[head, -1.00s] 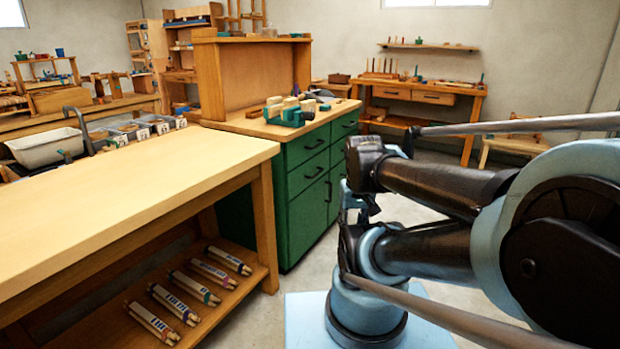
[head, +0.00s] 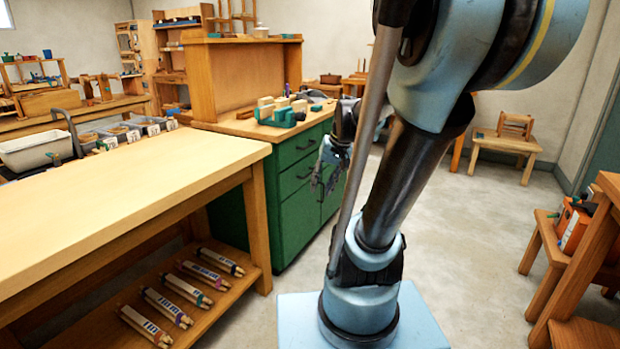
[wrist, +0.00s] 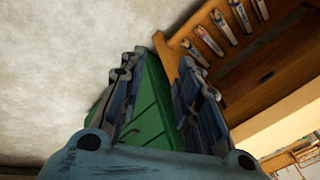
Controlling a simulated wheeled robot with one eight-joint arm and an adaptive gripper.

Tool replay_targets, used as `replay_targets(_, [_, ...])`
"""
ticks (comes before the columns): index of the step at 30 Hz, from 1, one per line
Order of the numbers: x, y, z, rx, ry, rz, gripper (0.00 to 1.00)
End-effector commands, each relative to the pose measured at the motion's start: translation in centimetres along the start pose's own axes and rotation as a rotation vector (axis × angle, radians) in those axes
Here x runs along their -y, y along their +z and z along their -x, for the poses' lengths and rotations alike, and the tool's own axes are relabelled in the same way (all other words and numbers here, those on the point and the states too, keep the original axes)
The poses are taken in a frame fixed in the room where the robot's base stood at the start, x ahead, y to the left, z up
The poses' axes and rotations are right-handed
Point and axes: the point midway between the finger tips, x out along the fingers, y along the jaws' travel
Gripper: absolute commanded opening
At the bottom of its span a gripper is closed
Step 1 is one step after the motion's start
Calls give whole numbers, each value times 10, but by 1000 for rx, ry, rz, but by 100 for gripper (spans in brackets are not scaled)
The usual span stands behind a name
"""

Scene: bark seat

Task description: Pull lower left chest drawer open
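The green chest (head: 258,207) stands past the near bench, under a wooden top. Its left column shows an upper drawer (head: 296,151) and a lower left drawer (head: 297,180), each with a dark handle; both look shut. My gripper (head: 328,180) is in front of the chest, its fingers apart and empty, overlapping the right part of the chest front in the head view. In the wrist view my gripper's fingers (wrist: 162,88) stand wide apart, with the green chest front (wrist: 152,105) between and beyond them. No finger visibly touches a handle.
A teal vise with wood blocks (head: 280,112) sits on the chest top. Open floor (head: 480,240) lies right; a stool (head: 505,145) stands farther back.

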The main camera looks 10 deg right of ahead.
Motion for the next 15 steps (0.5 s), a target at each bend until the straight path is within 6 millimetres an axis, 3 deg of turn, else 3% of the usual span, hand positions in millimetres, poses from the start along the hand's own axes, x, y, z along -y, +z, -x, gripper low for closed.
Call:
replay_targets(1, [3, -16, 1, -3, -22, -15, 30])
replay_targets(15, [20, -149, -13, -30, -232, -133, 30])
